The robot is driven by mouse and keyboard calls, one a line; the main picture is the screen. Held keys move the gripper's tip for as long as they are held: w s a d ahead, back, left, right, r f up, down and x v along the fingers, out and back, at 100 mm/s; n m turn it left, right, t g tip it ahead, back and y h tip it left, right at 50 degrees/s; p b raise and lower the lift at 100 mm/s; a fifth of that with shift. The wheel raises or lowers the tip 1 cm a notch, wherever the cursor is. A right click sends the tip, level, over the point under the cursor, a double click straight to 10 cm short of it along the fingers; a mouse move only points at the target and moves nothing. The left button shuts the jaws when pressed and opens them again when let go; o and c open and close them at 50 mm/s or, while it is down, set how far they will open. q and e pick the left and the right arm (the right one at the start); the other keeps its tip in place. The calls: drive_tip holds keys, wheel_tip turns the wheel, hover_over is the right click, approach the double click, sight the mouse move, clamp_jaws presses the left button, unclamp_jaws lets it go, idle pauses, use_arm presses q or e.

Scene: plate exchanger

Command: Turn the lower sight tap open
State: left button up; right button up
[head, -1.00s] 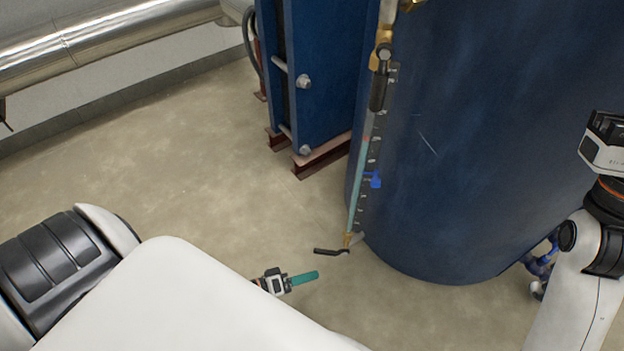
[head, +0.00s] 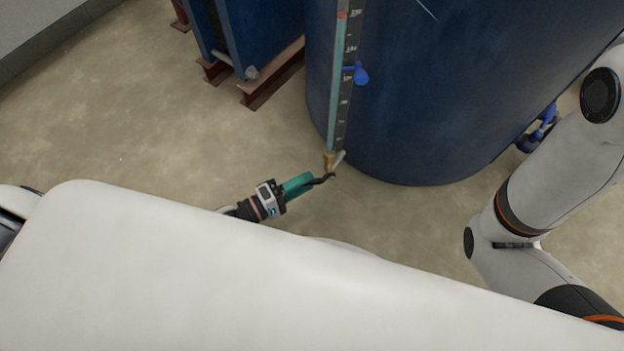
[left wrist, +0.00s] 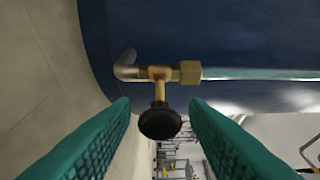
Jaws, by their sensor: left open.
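The lower sight tap (head: 329,161) is a small brass fitting at the bottom of the sight glass (head: 337,95) on the blue tank. Its black handle (head: 322,181) points out towards my left gripper (head: 304,185), whose green fingers are right by it. In the left wrist view the brass tap (left wrist: 159,80) lies ahead, with the black handle end (left wrist: 160,122) seen nearly end-on. That end sits between the two green fingers of my open left gripper (left wrist: 160,105), with a gap on each side. My right gripper is not seen.
The blue tank (head: 430,110) stands close behind the tap. A blue pointer (head: 358,74) sticks out from the scale (head: 348,70) higher up. A blue frame on brown feet (head: 270,75) stands to the left. A blue valve (head: 540,130) is low at right. The floor at left is clear.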

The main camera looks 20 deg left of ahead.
use_arm(q)
drive_tip(key=shift+b+x, duration=0.4)
drive_tip(key=shift+x, duration=1.1)
drive_tip(key=shift+c, duration=0.2)
clamp_jaws()
